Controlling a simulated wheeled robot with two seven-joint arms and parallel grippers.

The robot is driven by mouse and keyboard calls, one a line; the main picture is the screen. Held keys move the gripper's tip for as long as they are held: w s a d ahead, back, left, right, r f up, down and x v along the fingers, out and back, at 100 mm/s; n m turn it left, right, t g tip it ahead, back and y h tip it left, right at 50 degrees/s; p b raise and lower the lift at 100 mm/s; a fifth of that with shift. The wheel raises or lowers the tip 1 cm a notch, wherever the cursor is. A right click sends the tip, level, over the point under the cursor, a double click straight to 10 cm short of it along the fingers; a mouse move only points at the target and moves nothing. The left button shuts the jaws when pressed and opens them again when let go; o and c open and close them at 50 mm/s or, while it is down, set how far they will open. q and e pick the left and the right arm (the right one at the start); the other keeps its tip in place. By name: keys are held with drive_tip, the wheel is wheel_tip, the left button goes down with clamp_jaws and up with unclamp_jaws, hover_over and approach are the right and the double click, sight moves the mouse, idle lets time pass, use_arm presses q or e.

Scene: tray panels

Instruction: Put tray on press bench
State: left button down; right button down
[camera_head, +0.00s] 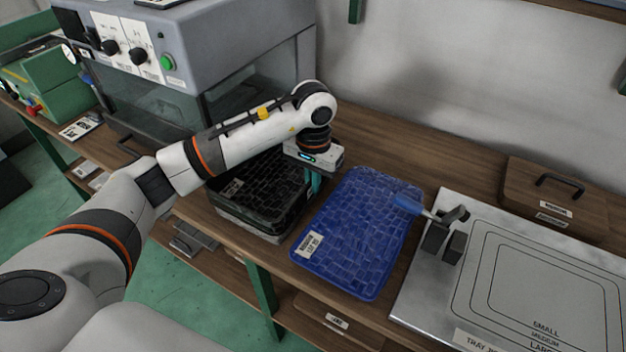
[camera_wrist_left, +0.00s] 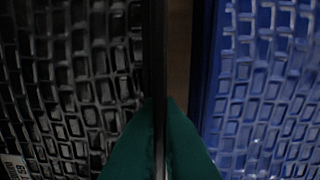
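A black tray (camera_head: 262,183) with a block-pattern surface tops a stack on the wooden bench, partly behind my left arm. It fills the left of the left wrist view (camera_wrist_left: 70,80). A blue tray (camera_head: 355,235) with a white label lies just right of it. My left gripper (camera_head: 315,188) points down at the black tray's right edge. Its green fingertips (camera_wrist_left: 164,108) are close together with the dark rim between them, and look shut on it. A metal plate (camera_head: 425,275) with nested size outlines lies at the right. My right gripper is not in view.
A blue-handled clamp (camera_head: 437,228) stands on the plate's left edge, close to the blue tray. A grey machine (camera_head: 215,50) with knobs stands behind my left arm. A brown case (camera_head: 560,195) sits behind the plate, against the wall.

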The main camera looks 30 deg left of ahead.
use_arm(q)
drive_tip(key=shift+s+f+b, duration=0.25)
drive_tip(key=shift+f+b, duration=0.15)
drive_tip(key=shift+f, duration=0.15)
idle(0.6)
drive_tip(key=c, duration=1.5)
unclamp_jaws()
drive_tip(key=shift+d, duration=0.2)
drive_tip(key=shift+c, duration=0.2)
drive_tip(key=shift+a, duration=0.2)
drive_tip(key=shift+r, duration=0.4)
wheel_tip(320, 180, up, 12)
drive_tip(key=p, duration=0.6)
drive_tip(key=shift+d, duration=0.3)
drive_tip(key=shift+w, duration=0.1)
